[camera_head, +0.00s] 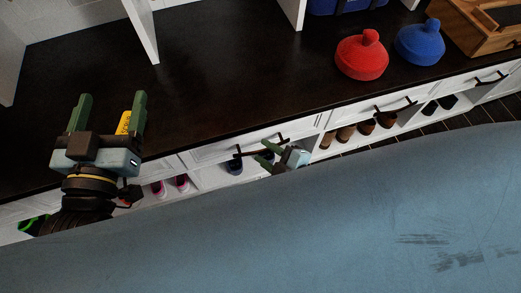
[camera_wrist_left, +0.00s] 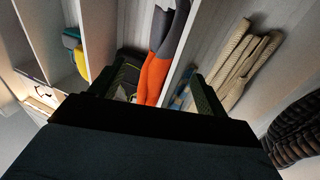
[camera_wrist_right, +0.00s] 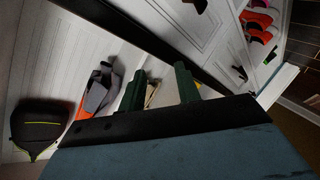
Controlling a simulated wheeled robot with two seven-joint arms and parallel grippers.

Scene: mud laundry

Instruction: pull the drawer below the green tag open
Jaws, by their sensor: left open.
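My left gripper (camera_head: 111,100) is raised over the dark bench top at the left, open with nothing held. Its fingers also show apart in the left wrist view (camera_wrist_left: 155,90). My right gripper (camera_head: 266,154) is at the white front, close to a dark drawer handle (camera_head: 245,151); I cannot tell whether it touches. In the right wrist view its fingers (camera_wrist_right: 160,85) stand apart with no handle between them. White drawers (camera_head: 215,151) run under the bench top. A yellow tag-like piece (camera_head: 124,122) shows between my left fingers. I see no green tag for certain.
The dark bench top (camera_head: 220,65) has a red (camera_head: 361,56) and a blue (camera_head: 420,42) rounded object and a wooden crate (camera_head: 478,25). Shoes (camera_head: 357,131) fill cubbies below the drawers. A large blue surface (camera_head: 250,230) covers the lower head view. White uprights (camera_head: 141,30) stand on the bench.

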